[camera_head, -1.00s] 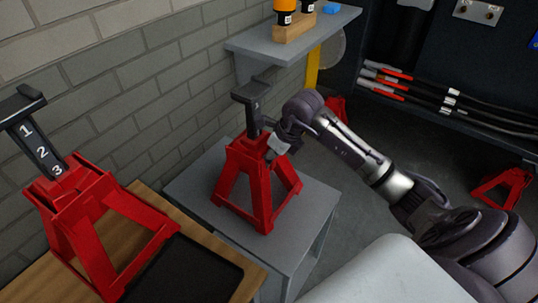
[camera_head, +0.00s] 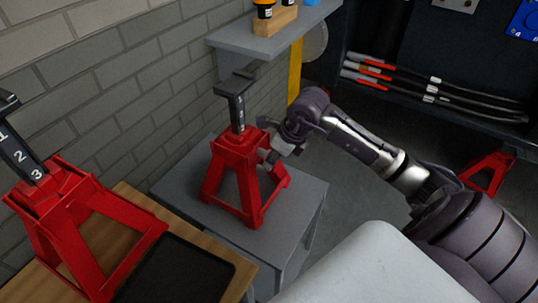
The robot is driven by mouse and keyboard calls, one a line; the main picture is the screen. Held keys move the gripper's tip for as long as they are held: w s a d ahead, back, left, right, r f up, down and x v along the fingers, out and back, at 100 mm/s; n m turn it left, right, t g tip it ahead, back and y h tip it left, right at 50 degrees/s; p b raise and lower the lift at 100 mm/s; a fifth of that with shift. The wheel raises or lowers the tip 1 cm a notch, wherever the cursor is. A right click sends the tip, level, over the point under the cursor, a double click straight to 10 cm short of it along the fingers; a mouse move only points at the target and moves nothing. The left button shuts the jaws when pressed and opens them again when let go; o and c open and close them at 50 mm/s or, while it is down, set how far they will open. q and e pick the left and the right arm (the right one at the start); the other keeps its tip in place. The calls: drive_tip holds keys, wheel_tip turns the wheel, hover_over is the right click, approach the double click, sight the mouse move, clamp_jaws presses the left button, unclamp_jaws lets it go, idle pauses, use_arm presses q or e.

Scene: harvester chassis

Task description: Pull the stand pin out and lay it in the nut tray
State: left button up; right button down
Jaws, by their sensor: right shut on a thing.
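A red jack stand (camera_head: 240,180) with a dark numbered post (camera_head: 236,105) stands upright on a grey side table (camera_head: 305,205). My right gripper (camera_head: 270,155) is at the right side of this stand's collar, shut on the stand pin. The pin itself is hidden by the fingers, and I cannot tell how far it sits in the stand. A black shallow tray (camera_head: 180,275) lies on the wooden bench at the lower left. It looks empty in the part that shows. My left gripper is out of view.
A second red jack stand (camera_head: 75,225), its post marked 1, 2, 3, stands on the wooden bench (camera_head: 130,200) beside the tray. A grey wall shelf (camera_head: 240,40) hangs behind. Red-tipped bars (camera_head: 400,85) lie on a rack at the right.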

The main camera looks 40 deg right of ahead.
drive_tip(key=shift+s+d, duration=0.25)
drive_tip(key=shift+s, duration=0.3)
drive_tip(key=shift+s+d, duration=0.2)
drive_tip(key=shift+s, duration=0.35)
